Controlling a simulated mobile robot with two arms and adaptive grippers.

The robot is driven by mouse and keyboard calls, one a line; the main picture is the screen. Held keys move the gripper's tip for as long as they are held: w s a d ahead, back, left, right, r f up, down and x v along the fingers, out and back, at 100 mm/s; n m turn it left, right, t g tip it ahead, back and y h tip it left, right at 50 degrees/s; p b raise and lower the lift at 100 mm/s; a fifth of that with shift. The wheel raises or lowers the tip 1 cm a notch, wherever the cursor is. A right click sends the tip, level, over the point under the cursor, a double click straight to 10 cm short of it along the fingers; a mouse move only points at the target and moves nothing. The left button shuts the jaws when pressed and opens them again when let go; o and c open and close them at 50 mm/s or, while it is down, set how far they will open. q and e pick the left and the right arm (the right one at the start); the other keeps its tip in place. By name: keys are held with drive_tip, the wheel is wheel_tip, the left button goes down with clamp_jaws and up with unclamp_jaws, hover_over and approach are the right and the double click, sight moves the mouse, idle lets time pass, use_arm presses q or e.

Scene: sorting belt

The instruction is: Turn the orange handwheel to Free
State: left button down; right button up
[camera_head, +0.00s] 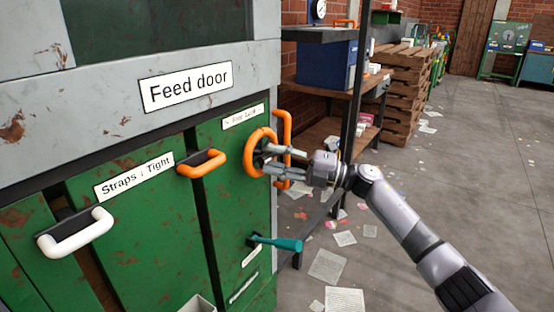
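The orange handwheel (248,148) is on the green front panel of the machine, under a small white label (243,116) whose small lettering I cannot read for certain. My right gripper (268,160) comes in from the right and is at the wheel. Its two fingers are spread apart, one above the other, and their tips overlap the wheel's right rim and hub. I cannot tell whether they touch it. The fingers hide part of the rim and the hub. My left gripper is not in view.
An upright orange handle (288,128) stands close behind the wheel. An orange pull (203,165), a white pull (75,235) and a teal lever (278,243) stick out from the panel. A dark post and shelf (325,130) stand at right. The floor further right is open, with scattered papers.

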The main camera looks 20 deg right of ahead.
drive_tip(key=v, duration=1.2)
idle(0.4)
